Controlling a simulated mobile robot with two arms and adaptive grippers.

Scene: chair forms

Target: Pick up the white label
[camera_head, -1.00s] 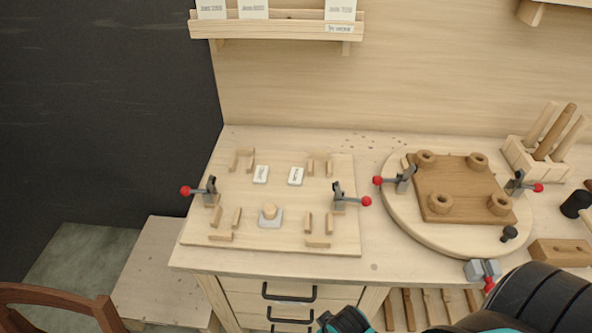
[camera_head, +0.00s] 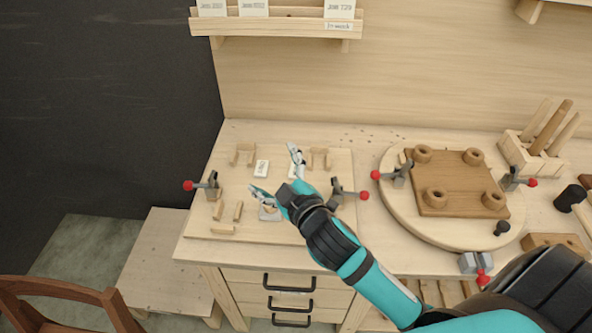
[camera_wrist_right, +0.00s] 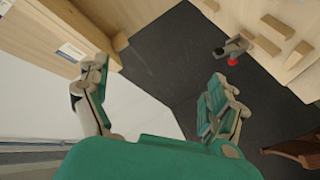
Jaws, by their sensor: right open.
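A small white label (camera_head: 262,168) with dark marking lies flat on the light wooden fixture board, left of centre. A second white label to its right is mostly hidden behind a finger of my right gripper. My right gripper (camera_head: 274,171) is open and empty, reaching over the board with its fingers spread either side of the first label in the picture. Its height above the board is hard to tell. In the right wrist view its fingers (camera_wrist_right: 162,78) are wide apart with nothing between them. My left gripper is not in view.
Wooden blocks and red-knobbed clamps (camera_head: 207,187) stand on the board. A round turntable (camera_head: 440,238) with a brown plate (camera_head: 460,185) and clamps is to the right. A shelf (camera_head: 275,27) with white cards hangs above. A chair (camera_head: 60,300) is at lower left.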

